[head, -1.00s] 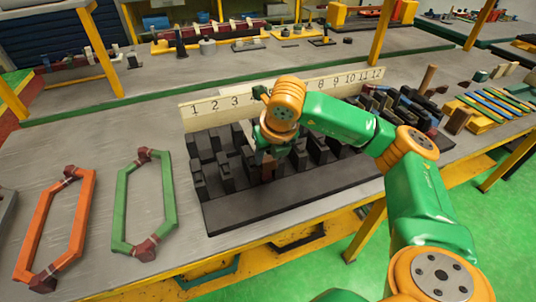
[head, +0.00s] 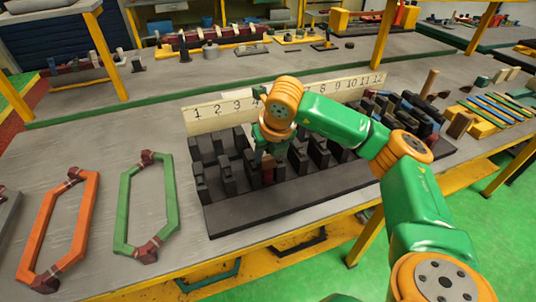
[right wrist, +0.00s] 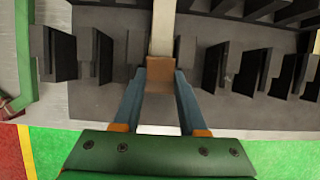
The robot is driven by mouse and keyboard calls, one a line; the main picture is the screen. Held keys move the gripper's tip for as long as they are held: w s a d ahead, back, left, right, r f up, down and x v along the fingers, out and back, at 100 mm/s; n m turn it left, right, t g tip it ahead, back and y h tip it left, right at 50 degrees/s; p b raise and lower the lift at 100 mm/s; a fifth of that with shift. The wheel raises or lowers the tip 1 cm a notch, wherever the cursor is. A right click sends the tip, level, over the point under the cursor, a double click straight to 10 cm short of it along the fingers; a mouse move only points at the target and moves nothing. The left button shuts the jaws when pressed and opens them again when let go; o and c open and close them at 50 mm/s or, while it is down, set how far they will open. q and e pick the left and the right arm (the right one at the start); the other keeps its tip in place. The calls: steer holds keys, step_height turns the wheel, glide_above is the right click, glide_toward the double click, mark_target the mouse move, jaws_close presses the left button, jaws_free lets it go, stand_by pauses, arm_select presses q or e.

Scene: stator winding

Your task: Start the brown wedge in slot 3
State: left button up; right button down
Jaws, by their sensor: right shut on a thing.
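My right gripper (head: 267,162) is shut on the brown wedge (right wrist: 160,70), whose end shows between the fingertips in the right wrist view. In the head view the wedge (head: 267,175) is a small reddish-brown piece low among the black teeth, near the front of the stator block (head: 300,205). In the right wrist view it lines up with a pale strip (right wrist: 162,28) running between two black teeth, apparently slot 3. Whether the wedge tip is inside the slot cannot be told. My wrist hides part of the number board (head: 215,112). My left gripper is not in view.
Black teeth stand close on both sides of the gripper. A green coil (head: 122,215) and an orange coil (head: 45,235) lie on the table at left. A yellow rack (head: 497,112) with coloured strips stands at right. Bare table lies around the coils.

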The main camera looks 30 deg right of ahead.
steer(key=shift+c, duration=1.9)
jaws_free()
steer(key=shift+w, duration=0.15)
